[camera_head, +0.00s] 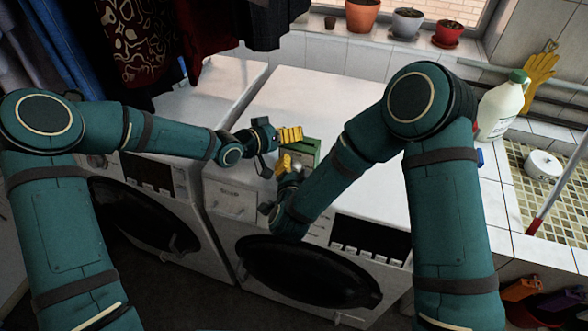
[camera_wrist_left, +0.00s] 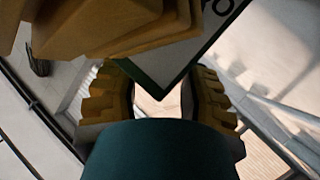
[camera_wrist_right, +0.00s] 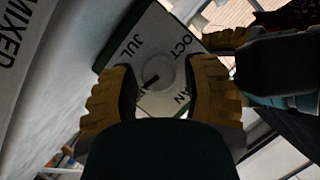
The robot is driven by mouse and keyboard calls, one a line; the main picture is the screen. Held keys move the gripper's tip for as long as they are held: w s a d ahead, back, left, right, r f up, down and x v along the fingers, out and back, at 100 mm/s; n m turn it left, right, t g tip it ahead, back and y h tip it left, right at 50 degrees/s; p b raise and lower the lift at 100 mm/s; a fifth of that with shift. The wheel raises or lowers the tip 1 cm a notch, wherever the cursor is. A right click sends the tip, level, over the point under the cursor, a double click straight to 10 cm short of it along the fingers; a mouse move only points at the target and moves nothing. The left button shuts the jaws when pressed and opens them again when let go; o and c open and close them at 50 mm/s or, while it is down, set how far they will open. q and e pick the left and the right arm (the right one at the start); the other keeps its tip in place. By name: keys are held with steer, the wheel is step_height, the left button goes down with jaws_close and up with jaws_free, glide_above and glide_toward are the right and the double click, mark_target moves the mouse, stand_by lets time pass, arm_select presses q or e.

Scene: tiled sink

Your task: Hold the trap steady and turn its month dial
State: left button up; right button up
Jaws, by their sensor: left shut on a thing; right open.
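The trap is a small green box (camera_head: 307,147) on top of the right-hand white machine in the head view. In the right wrist view its pale face carries a round grey dial (camera_wrist_right: 166,72) with JUL, OCT and a partly hidden "AN" around it. The dial's dark mark points down-left, to a label mostly hidden by a finger. My left gripper (camera_head: 289,134) is shut on the trap; the trap's corner (camera_wrist_left: 172,76) shows between its yellow fingers. My right gripper (camera_wrist_right: 162,92) is open, with its fingers on either side of the dial; contact is unclear.
The white machine top (camera_head: 350,105) is clear around the trap. A white jug (camera_head: 498,108) with a green cap stands at the right, near the tiled sink (camera_head: 515,170). Clothes (camera_head: 140,40) hang at upper left. Pots (camera_head: 405,22) line the sill.

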jaws_close()
steer(key=shift+m, duration=0.3)
stand_by(0.6)
steer(key=shift+f+m+t+y, duration=0.1)
steer(key=shift+m+t+y, duration=0.5)
steer(key=shift+m, duration=0.4)
steer(key=m+t, duration=0.1)
steer(key=m, duration=0.2)
steer(key=shift+y, duration=0.3)
steer(key=m+t, duration=0.1)
steer(key=m, duration=0.2)
steer(key=m+t, duration=0.2)
steer(key=m, duration=0.1)
steer(key=shift+f, duration=0.1)
jaws_free()
